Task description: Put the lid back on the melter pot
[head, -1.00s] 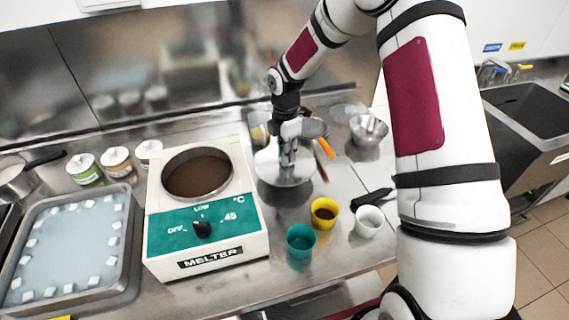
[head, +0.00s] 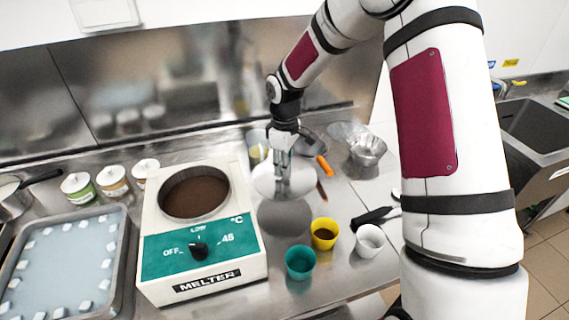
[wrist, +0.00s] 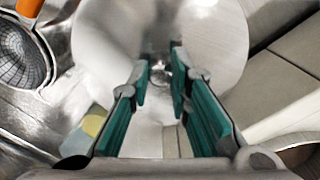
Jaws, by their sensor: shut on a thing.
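The melter (head: 203,240) is a white box with a green front panel and a knob. Its round pot (head: 195,193) is open on top and holds brown contents. The lid (head: 298,180) is a shiny round metal disc, held above the counter to the right of the melter. My gripper (head: 282,164) is shut on the lid's small knob. In the wrist view the green fingers (wrist: 162,84) close around the knob, with the lid (wrist: 212,40) spread out beyond them. The lid is apart from the pot.
A teal cup (head: 300,263), a yellow cup (head: 324,234) and a white cup (head: 369,241) stand in front of the lid. A metal bowl (head: 367,150) and an orange-handled tool (head: 324,166) lie behind. Several jars (head: 112,180) and a tray (head: 68,255) are on the left.

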